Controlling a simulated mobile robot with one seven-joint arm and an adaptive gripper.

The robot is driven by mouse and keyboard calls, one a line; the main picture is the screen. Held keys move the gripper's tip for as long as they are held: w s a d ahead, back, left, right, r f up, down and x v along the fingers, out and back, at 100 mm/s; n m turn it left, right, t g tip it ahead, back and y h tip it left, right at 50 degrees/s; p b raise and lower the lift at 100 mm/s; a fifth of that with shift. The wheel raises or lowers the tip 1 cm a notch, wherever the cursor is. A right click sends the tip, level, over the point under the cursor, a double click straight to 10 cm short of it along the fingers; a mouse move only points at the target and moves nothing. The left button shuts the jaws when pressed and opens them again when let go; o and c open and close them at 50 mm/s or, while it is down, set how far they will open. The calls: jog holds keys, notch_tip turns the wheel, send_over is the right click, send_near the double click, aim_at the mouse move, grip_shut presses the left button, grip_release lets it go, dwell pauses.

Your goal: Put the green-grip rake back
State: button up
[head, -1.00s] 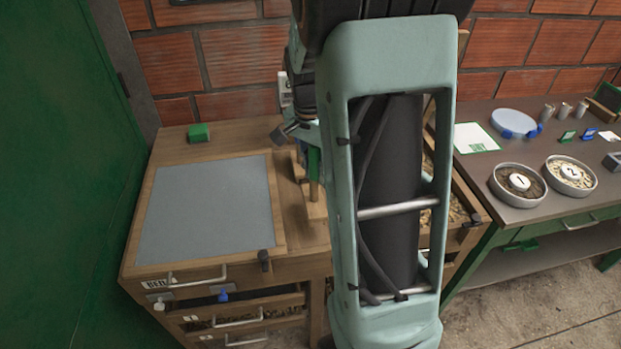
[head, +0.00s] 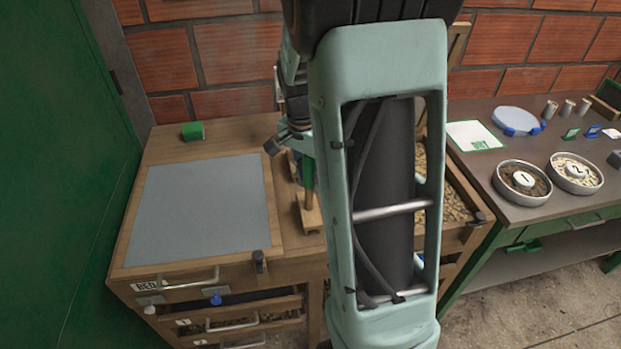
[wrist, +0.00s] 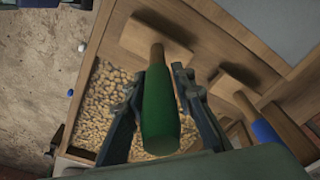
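The green-grip rake (wrist: 160,115) is upright in my gripper (wrist: 163,75); its wooden head (wrist: 155,42) is at the far end of a short shaft. The fingers lie on both sides of the green grip and look closed on it. In the head view the green grip (head: 308,171) shows just left of my arm, with the wooden shaft below it. My gripper in the head view (head: 295,140) is partly hidden. A second rake with a blue grip (wrist: 267,134) is to the right in the wrist view, its wooden head (wrist: 247,84) beside the tray.
A wooden cabinet has a grey bed panel (head: 200,210) on top and a green block (head: 193,131) at the back. A bean-filled tray (wrist: 108,72) lies beneath my gripper. A dark table (head: 505,200) with bowls stands to the right. My arm hides the middle.

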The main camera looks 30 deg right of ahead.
jog(key=shift+o, duration=1.2)
jog(key=r, duration=0.4)
jog(key=a+r, duration=0.1)
jog(key=r, duration=0.7)
jog(key=shift+s+a+r, duration=0.15)
jog(key=shift+s+r, duration=0.05)
jog(key=shift+s, duration=0.15)
jog(key=shift+w, duration=0.1)
